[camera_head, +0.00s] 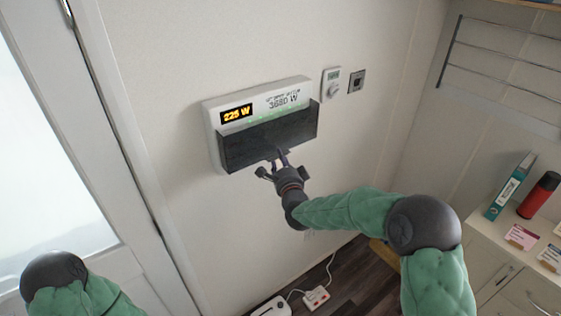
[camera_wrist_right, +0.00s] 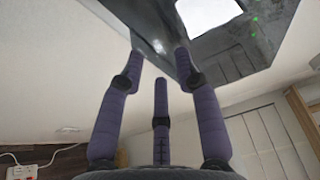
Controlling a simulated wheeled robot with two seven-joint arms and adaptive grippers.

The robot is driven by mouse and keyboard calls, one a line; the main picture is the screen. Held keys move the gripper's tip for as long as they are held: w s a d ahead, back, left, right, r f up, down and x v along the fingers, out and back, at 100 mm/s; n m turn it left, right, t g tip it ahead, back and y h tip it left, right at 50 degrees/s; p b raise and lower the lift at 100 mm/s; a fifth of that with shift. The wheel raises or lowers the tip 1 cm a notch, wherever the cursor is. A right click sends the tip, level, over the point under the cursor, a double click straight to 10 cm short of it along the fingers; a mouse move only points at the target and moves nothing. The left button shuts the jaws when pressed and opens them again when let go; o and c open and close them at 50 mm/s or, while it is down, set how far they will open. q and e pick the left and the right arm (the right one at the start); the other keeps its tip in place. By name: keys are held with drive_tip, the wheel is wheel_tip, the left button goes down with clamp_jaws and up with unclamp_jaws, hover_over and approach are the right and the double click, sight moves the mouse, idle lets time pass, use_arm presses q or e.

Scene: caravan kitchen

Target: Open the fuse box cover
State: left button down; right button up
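The fuse box (camera_head: 208,118) is a white box on the wall with a lit "225 W" display and a "3680 W" label. Its dark, glossy cover (camera_head: 262,140) spans the lower front; a row of green lights shows along its top edge. My left gripper is out of view.
A thermostat (camera_head: 332,84) and a switch (camera_head: 356,80) sit on the wall right of the box. A wire rack (camera_head: 500,60) is farther right. A counter holds a teal binder (camera_head: 510,186) and a red bottle (camera_head: 539,195). A power strip (camera_head: 316,297) lies on the floor.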

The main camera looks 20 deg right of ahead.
drive_tip(key=shift+c, duration=0.2)
clamp_jaws()
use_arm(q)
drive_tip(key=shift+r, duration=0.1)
